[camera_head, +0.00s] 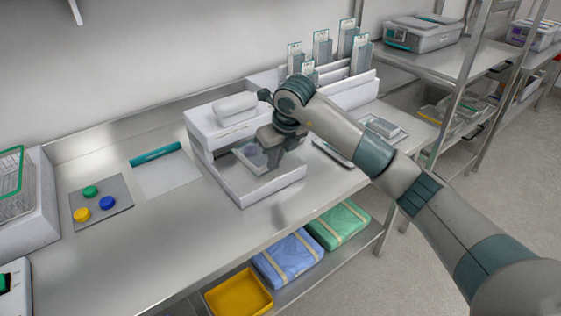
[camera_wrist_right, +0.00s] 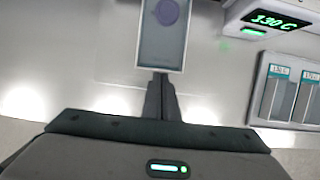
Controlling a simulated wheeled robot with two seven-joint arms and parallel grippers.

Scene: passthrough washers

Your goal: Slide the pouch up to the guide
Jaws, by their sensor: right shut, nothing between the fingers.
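The pouch (camera_head: 251,160), a small pale rectangle with a grey rim and a purple disc, lies on the steel bed of the white sealer (camera_head: 235,174). In the right wrist view the pouch (camera_wrist_right: 162,52) is at the top centre, its far end cut off by the frame. My right gripper (camera_head: 264,146) is over the bed beside the pouch. Its fingers (camera_wrist_right: 160,78) are shut and empty, with the tips at the pouch's near edge; I cannot tell if they touch. The guide cannot be made out clearly. My left gripper is not in view.
The sealer's display (camera_wrist_right: 270,20) reads 130 C. A rack (camera_head: 345,88) with several upright packs stands behind. A grey mat (camera_head: 101,214) with three coloured caps and a white sheet (camera_head: 168,180) with a teal bar lie left. Bench space between them and the front edge is clear.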

